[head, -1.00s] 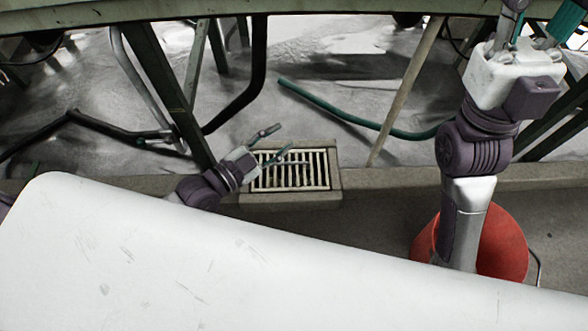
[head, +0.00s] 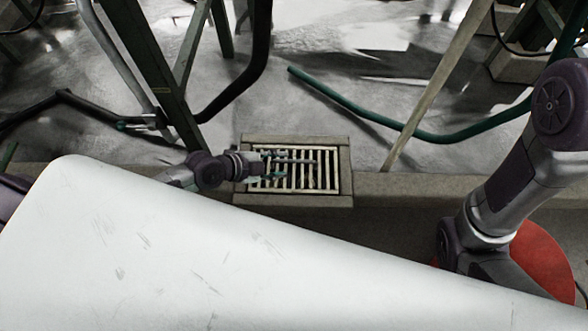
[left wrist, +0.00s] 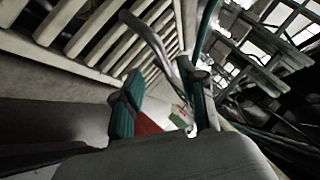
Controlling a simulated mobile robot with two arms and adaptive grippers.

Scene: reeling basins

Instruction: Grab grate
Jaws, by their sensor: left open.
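The grate (head: 328,168) is a pale slatted rectangle set in a concrete frame on the floor, at the middle of the head view. My left gripper (head: 279,167) is open, with its fingers over the left part of the grate, hiding some slats. In the left wrist view the slats of the grate (left wrist: 92,32) fill the upper left. The open fingers of my left gripper (left wrist: 165,98), with teal pads, show close to the slats. Nothing is between the fingers. I cannot tell whether they touch the grate. My right arm shows at the right, but its gripper is outside the view.
A red bucket (head: 545,262) stands at the lower right, partly behind my right arm. A green hose (head: 345,104) lies on the wet floor behind the grate. A wooden pole (head: 437,87) leans right of it. Dark metal legs (head: 150,65) stand at the left.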

